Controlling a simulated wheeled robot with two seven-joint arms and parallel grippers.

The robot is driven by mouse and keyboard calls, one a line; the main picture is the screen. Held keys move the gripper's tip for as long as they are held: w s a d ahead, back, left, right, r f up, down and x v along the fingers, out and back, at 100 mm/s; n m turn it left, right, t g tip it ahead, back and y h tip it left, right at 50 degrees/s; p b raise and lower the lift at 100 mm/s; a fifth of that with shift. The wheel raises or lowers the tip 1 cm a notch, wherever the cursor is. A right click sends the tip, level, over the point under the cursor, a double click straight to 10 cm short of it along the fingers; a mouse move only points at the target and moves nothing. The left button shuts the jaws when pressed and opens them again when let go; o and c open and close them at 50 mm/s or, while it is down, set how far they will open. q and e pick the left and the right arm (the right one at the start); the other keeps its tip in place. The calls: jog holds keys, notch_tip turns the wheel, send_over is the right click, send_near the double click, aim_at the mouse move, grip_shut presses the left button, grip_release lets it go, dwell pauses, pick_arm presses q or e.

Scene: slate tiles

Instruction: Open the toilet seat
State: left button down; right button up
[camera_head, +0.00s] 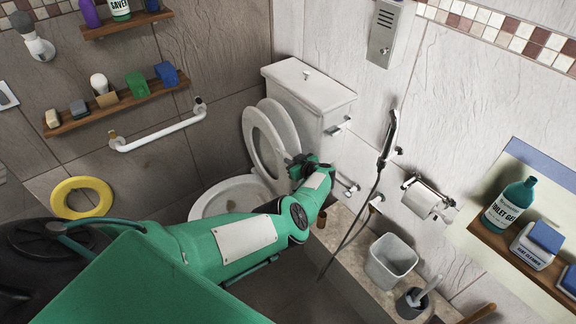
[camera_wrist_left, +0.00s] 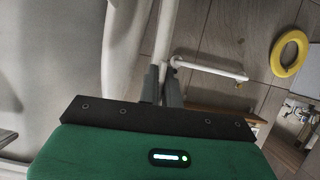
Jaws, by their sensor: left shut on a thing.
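The toilet seat (camera_head: 248,122), a pale ring, stands raised and steeply tilted above the white bowl (camera_head: 205,203). The lid (camera_head: 282,118) is upright behind it, near the tank (camera_head: 312,98). My left gripper (camera_head: 297,164) is at the seat's right side in the head view, and the arm hides part of the bowl and the seat's lower edge. In the left wrist view my left gripper (camera_wrist_left: 161,85) has its two fingers closed around the seat's narrow edge (camera_wrist_left: 166,35). My right gripper is not in view.
A white grab bar (camera_head: 160,134) and a yellow ring (camera_head: 82,197) are on the left wall. A paper holder (camera_head: 423,200) is on the right wall. A hose sprayer (camera_head: 389,135) hangs right of the toilet, above a grey bin (camera_head: 390,261).

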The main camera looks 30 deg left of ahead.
pick_arm(q)
jog(key=shift+w, duration=0.15)
dwell(0.3)
jog(key=c, duration=1.6)
grip_release()
jog(key=p+v, duration=0.9)
jog(key=v, duration=0.5)
jog(key=shift+w, duration=0.1)
